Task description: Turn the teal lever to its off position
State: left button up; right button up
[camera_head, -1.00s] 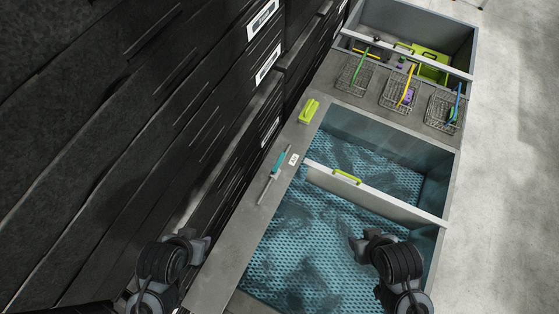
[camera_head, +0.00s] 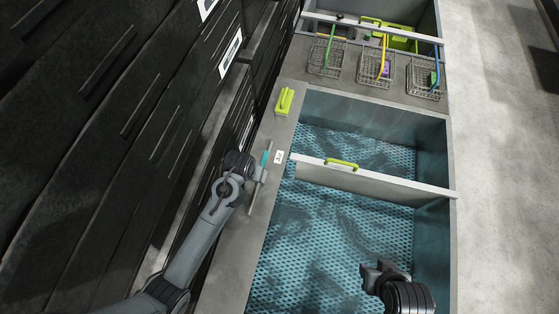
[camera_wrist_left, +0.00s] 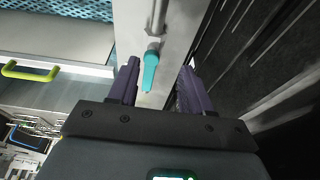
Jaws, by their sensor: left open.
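The teal lever (camera_head: 266,156) sits on a metal rod on the grey ledge left of the basin. In the left wrist view the teal lever (camera_wrist_left: 150,71) lies between the two purple fingers, with gaps on both sides. My left gripper (camera_head: 258,170) is at the lever in the head view and partly overlaps the rod. The same left gripper (camera_wrist_left: 157,74) is open and empty in its wrist view. My right gripper (camera_head: 378,268) is over the lower basin, away from the lever; its finger opening is not clear.
A white divider (camera_head: 402,182) with a green handle (camera_head: 342,164) crosses the blue-floored basin. A lime-green block (camera_head: 285,101) sits on the ledge above the lever. Dark panels (camera_head: 110,120) stand close on the left. Wire baskets (camera_head: 326,58) with brushes are at the back.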

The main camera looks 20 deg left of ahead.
pick_arm(q)
jog(key=t+b, duration=0.1)
jog(key=b, duration=0.1)
send_near(265, 157)
notch_tip(265, 157, up, 2)
jog(key=s, duration=0.2)
jog(key=shift+t, duration=0.3)
jog(key=x, duration=1)
jog(key=shift+w+a+b, duration=0.1)
jog(key=shift+w+b, duration=0.15)
jog(key=shift+b, duration=0.05)
pick_arm(e)
jog(key=f, duration=0.3)
jog(key=shift+d+f, duration=0.2)
jog(key=shift+f, duration=0.15)
pick_arm(q)
jog(key=shift+c, duration=0.3)
grip_shut()
pick_arm(e)
jog(key=shift+d, duration=0.1)
